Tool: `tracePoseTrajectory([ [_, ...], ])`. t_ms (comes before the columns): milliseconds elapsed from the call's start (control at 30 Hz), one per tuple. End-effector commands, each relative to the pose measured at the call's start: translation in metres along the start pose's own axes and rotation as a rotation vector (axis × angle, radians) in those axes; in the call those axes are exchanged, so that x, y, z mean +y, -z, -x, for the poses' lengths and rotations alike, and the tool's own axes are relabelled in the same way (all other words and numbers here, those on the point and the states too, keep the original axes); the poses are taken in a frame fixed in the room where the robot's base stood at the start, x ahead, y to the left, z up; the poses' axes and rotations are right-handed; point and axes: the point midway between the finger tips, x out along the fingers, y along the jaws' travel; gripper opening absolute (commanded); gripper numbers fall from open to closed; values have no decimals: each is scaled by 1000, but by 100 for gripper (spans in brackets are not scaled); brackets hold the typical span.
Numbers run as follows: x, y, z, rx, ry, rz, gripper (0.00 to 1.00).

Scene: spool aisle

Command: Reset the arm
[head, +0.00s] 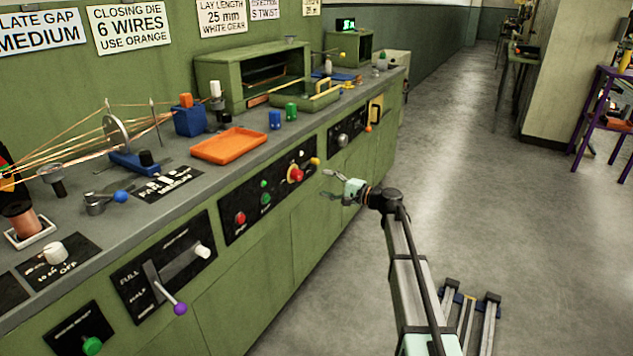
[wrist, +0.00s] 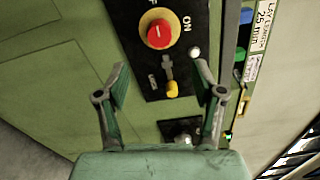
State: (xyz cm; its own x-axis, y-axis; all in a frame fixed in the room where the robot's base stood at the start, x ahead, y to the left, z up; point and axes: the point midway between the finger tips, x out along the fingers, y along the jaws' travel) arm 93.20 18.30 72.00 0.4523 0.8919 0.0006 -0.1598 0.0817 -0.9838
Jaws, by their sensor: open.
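My gripper (head: 334,186) is open and empty in the head view, held out in front of the green machine cabinet's panels. My arm (head: 405,265) reaches up from the lower right. In the wrist view my gripper (wrist: 160,85) shows its two fingers spread apart. Between and beyond them is a dark panel with a red knob on a yellow base (wrist: 160,34), and below it a small yellow-tipped switch (wrist: 172,89). The red knob also shows in the head view (head: 296,175), left of my gripper. I cannot tell the exact gap between fingers and panel.
The green cabinet (head: 240,290) runs along the left, with an orange tray (head: 229,146) on its grey top. A purple-knobbed lever (head: 180,308) and a green knob (head: 92,345) stick out from its front. The floor (head: 480,190) to the right is clear. A purple-framed table (head: 597,120) stands far right.

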Motion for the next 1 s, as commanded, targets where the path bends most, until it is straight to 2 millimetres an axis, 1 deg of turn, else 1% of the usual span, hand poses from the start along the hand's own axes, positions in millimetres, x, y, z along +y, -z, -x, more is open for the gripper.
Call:
tracePoseTrajectory([
  [33, 0, -1, 5, 1, 0, 0, 68],
  [167, 0, 0, 10, 0, 0, 0, 68],
  [533, 1, -2, 11, -10, -2, 7, 68],
  [567, 3, -4, 11, -19, -12, 14, 68],
  [667, 19, -14, 13, -48, -82, 55, 68],
  [733, 41, -29, 21, -77, -169, 97, 68],
  [767, 56, -36, 26, -91, -212, 111, 68],
  [800, 78, -45, 33, -108, -271, 123, 68],
  [867, 113, -58, 45, -134, -358, 135, 68],
  [900, 138, -68, 55, -153, -416, 140, 68],
  [967, 175, -82, 70, -182, -503, 143, 68],
  [1000, 198, -92, 81, -202, -558, 141, 68],
])
